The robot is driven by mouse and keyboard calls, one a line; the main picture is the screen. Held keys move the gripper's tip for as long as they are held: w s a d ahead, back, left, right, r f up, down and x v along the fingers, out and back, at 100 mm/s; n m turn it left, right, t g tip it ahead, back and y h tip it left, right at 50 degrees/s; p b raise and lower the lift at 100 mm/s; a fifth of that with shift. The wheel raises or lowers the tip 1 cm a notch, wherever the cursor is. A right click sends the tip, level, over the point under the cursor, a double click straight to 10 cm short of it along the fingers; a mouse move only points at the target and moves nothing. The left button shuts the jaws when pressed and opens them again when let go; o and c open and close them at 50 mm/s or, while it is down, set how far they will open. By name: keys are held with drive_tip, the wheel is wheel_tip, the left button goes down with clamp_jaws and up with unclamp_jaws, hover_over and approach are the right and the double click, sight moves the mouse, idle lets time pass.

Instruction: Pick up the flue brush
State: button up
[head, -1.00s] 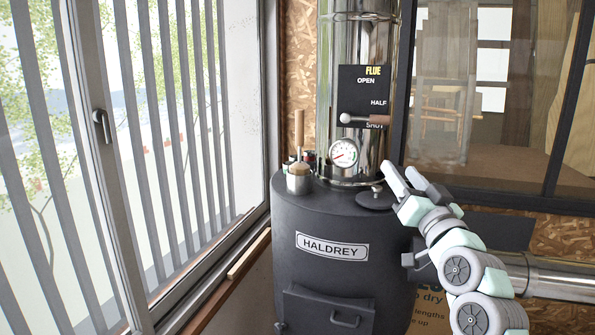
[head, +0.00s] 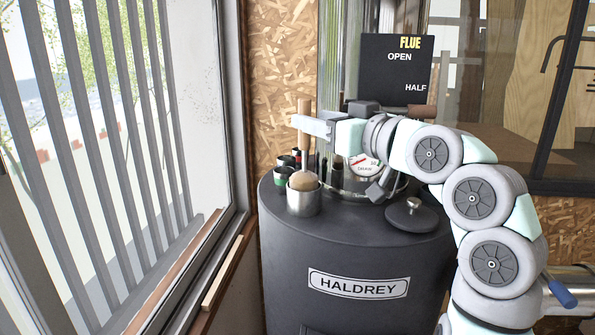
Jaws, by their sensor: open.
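The flue brush (head: 303,181) stands upright in a metal cup (head: 304,203) on the left of the stove top. Its round tan head rests at the cup's mouth and its wooden handle points up. My gripper (head: 318,122) is open and level with the upper handle, pointing left. One pale finger crosses in front of the handle and hides part of it. The other finger is hard to make out, and I cannot tell whether the handle lies between the two or whether anything touches.
Small dark tins (head: 284,172) stand behind the cup. The shiny flue pipe (head: 338,55), gauge (head: 363,167) and flue sign (head: 396,68) are close behind my arm. A black knobbed lid (head: 413,215) lies at the right. A barred window (head: 110,150) fills the left.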

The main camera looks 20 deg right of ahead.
drive_tip(key=p+x, duration=0.2)
drive_tip(key=x, duration=0.5)
drive_tip(key=shift+f+p, duration=0.2)
drive_tip(key=shift+p, duration=0.2)
drive_tip(key=shift+w+d, duration=0.1)
drive_tip(key=shift+c, duration=0.3)
clamp_jaws()
